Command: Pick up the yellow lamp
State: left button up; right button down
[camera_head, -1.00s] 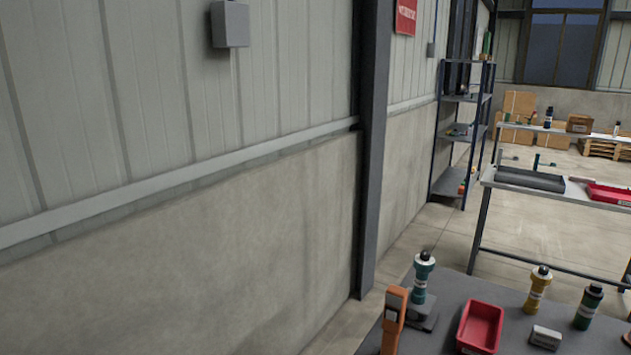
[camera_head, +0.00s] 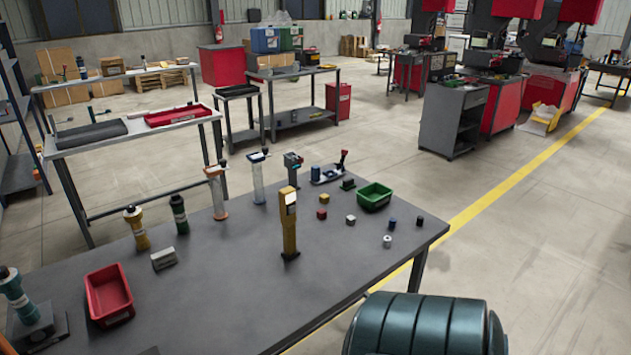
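The yellow lamp (camera_head: 288,230) is a slim upright yellow body with a pale panel near its top and a small dark base. It stands on the dark grey table (camera_head: 225,285), a little right of the table's middle. Nothing covers it in this view. Neither of my grippers is in view.
A red bin (camera_head: 108,294) and a yellow bottle (camera_head: 137,228) are left of the lamp. Small blocks and a green bin (camera_head: 375,195) are to its right. A large dark green ribbed cylinder (camera_head: 425,325) fills the bottom right. The tabletop in front of the lamp is clear.

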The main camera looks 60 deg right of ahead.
aim_at(287, 195)
jog(key=z, duration=1.4)
